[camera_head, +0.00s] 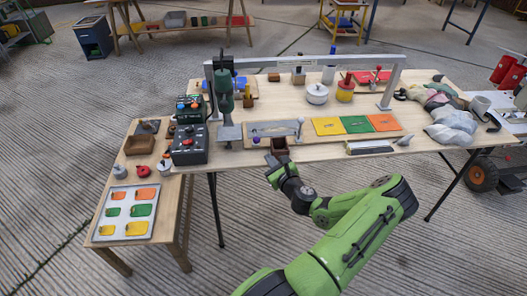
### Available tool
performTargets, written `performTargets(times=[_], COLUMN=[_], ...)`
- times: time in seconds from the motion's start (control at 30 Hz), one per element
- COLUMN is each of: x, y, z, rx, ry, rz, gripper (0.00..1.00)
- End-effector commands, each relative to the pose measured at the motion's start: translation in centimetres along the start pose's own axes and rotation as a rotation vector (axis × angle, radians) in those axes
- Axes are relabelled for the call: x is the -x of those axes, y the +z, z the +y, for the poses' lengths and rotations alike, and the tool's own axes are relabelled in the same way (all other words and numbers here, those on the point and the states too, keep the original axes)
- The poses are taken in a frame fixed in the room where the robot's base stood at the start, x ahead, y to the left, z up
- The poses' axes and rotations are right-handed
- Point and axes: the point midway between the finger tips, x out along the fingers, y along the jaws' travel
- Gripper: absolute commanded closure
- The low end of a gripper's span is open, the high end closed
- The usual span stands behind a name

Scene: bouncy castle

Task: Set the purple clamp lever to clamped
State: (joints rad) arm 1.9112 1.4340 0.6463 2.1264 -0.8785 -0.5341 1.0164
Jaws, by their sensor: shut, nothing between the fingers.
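The purple knob of the clamp lever (256,140) shows as a small round spot near the left end of a long wooden board (310,131) at the table's front. The lever's arm is too small to make out, so its position cannot be told. My gripper (272,162) is at the table's front edge, just right of and nearer than the purple knob. It appears apart from the knob. It is shut and empty, with its dark fingers small in the view.
A green drill press (227,95) and dark control boxes (189,145) stand at left. Yellow, green and orange panels (356,124) lie right of the knob. A metal gantry (305,61) spans the table.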

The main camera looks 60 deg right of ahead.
Motion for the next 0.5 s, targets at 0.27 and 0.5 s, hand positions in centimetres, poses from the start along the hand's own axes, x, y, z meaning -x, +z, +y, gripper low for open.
performTargets(times=[0.27, 0.5], x=[-3.2, -3.4], y=[2.6, 2.9], z=[0.0, 0.0], rx=[0.002, -0.001], ry=[0.001, -0.001], rz=[-0.001, 0.000], gripper=[1.00, 1.00])
